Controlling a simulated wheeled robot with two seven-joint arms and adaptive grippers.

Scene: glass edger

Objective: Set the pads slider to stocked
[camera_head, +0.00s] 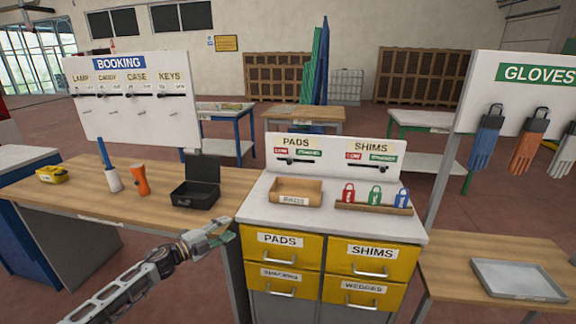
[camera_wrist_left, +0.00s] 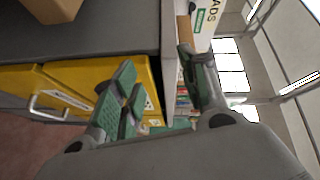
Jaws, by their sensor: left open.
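The PADS slider (camera_head: 293,161) is a dark horizontal bar with a small knob on the white board (camera_head: 337,166), under a red label on the left and a green STOCKED label (camera_head: 307,153) on the right. Its knob looks left of the green label, but it is small. My left gripper (camera_head: 222,233) is open and empty, in front of the wooden table and left of the yellow drawers, lower than the slider. In the left wrist view, the open fingers (camera_wrist_left: 158,85) show near the counter edge, with part of the PADS sign beyond. My right gripper is out of view.
A cardboard bin (camera_head: 295,190) and a rack of red, green and blue tags (camera_head: 375,207) stand on the counter before the board. The SHIMS slider (camera_head: 370,166) is to the right. A black open case (camera_head: 196,193) sits on the wooden table.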

